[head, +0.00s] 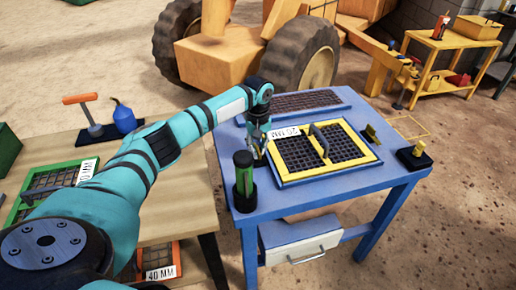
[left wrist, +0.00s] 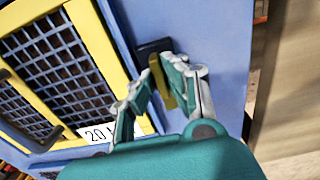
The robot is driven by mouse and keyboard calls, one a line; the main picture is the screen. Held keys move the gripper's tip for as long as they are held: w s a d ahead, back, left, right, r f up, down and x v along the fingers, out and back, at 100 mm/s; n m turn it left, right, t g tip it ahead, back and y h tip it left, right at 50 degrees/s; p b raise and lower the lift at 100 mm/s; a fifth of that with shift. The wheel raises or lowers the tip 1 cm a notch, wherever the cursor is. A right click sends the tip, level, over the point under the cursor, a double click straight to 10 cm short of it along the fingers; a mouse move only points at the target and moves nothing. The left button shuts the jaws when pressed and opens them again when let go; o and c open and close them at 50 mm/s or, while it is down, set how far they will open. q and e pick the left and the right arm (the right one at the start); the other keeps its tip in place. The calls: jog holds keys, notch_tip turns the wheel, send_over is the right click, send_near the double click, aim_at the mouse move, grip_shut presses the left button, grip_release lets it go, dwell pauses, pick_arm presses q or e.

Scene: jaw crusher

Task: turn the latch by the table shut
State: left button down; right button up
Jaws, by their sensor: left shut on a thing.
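The latch is a small yellow lever (left wrist: 165,84) on a dark base (left wrist: 152,48), fixed to the blue table top (head: 290,203) beside the yellow-framed screen (head: 325,148). My left gripper (head: 257,150) reaches down at the table's left side, by the screen's left edge. In the left wrist view its two fingers (left wrist: 163,76) close around the yellow lever. In the head view the gripper mostly hides this latch. A second yellow latch (head: 371,134) stands at the screen's right side. My right gripper is not in view.
A dark green cylinder (head: 243,174) stands close to my left gripper on the table. A yellow knob on a black base (head: 416,152) is at the right corner. A dark mesh panel (head: 306,102) lies behind the screen. A wooden table (head: 190,205) adjoins at left.

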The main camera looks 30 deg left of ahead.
pick_arm(q)
jog(key=shift+r+m+p, duration=0.2)
jog(key=shift+m+p, duration=0.1)
jog(key=shift+p, duration=0.4)
jog(key=m+p, duration=0.3)
jog(key=p, duration=0.2)
jog(key=shift+m+p, duration=0.45)
jog(key=shift+m, duration=0.25)
jog(key=m+p, duration=0.1)
jog(key=m, duration=0.1)
jog(key=shift+f+m, duration=0.1)
jog(key=shift+m, duration=0.2)
jog(key=m+p, duration=0.1)
jog(key=m, duration=0.2)
jog(key=shift+m, duration=0.3)
jog(key=m, duration=0.3)
jog(key=shift+m, duration=0.3)
jog(key=shift+m+p, duration=0.35)
jog(key=shift+m, duration=1.45)
